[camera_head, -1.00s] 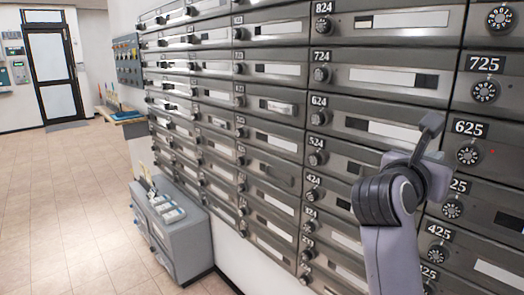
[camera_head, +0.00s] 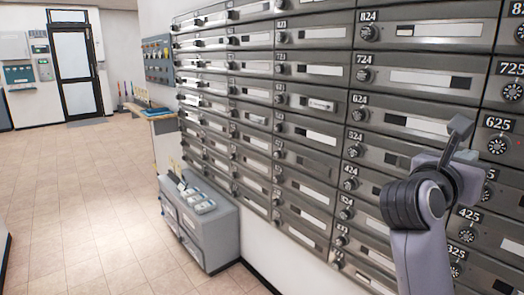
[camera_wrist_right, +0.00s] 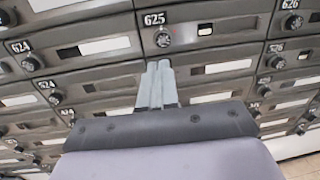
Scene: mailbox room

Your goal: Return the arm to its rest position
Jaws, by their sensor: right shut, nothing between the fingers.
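My right arm (camera_head: 420,215) rises at the right of the head view, in front of the mailbox wall. Its gripper is partly hidden behind the wrist there. In the right wrist view my right gripper (camera_wrist_right: 160,72) is shut, its two pale fingers together with nothing between them. The fingertips point at the box numbered 625 (camera_wrist_right: 205,75), just below its dial. Whether they touch the wall cannot be told. My left gripper is not in view.
The mailbox wall (camera_head: 430,78) fills the right side, close to my right arm. A grey cabinet (camera_head: 210,232) with items on top stands against its foot. A wooden ledge (camera_head: 158,112) and a black-framed door (camera_head: 75,70) are farther back. The tiled floor (camera_head: 75,195) at left is open.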

